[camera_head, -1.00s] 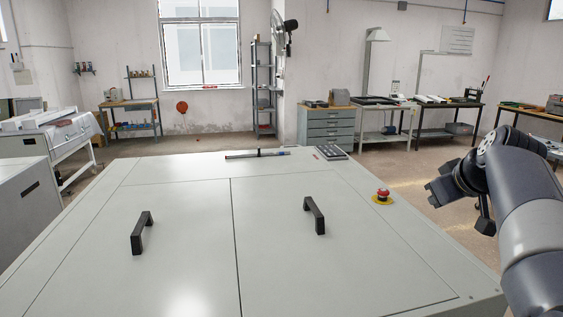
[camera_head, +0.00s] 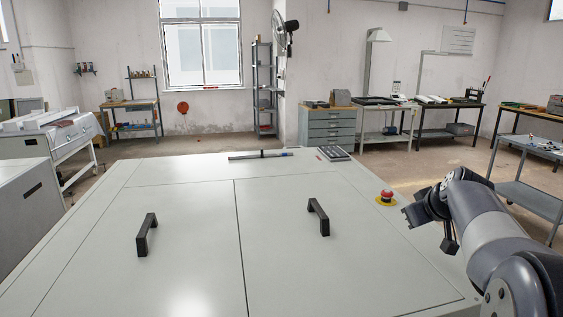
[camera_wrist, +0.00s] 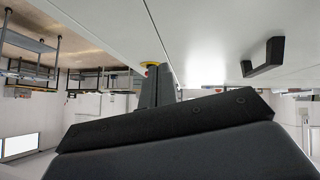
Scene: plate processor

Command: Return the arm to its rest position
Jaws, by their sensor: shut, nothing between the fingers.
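My arm reaches in from the right edge of the head view, low beside the right side of the grey plate processor (camera_head: 190,210). My gripper (camera_head: 410,215) is at the processor's right edge, just below and right of the red stop button (camera_head: 387,197) in the picture. In the wrist view, which is upside down, my gripper's dark fingers (camera_wrist: 157,84) are together with nothing between them. They cover part of the yellow base of the button (camera_wrist: 152,64). Both processor lids are closed.
Two black handles, left (camera_head: 147,234) and right (camera_head: 318,217), stand up from the lids. A keypad (camera_head: 334,153) and a thin bar (camera_head: 260,155) lie at the far edge. A grey cart (camera_head: 530,195) stands to the right, with open floor between.

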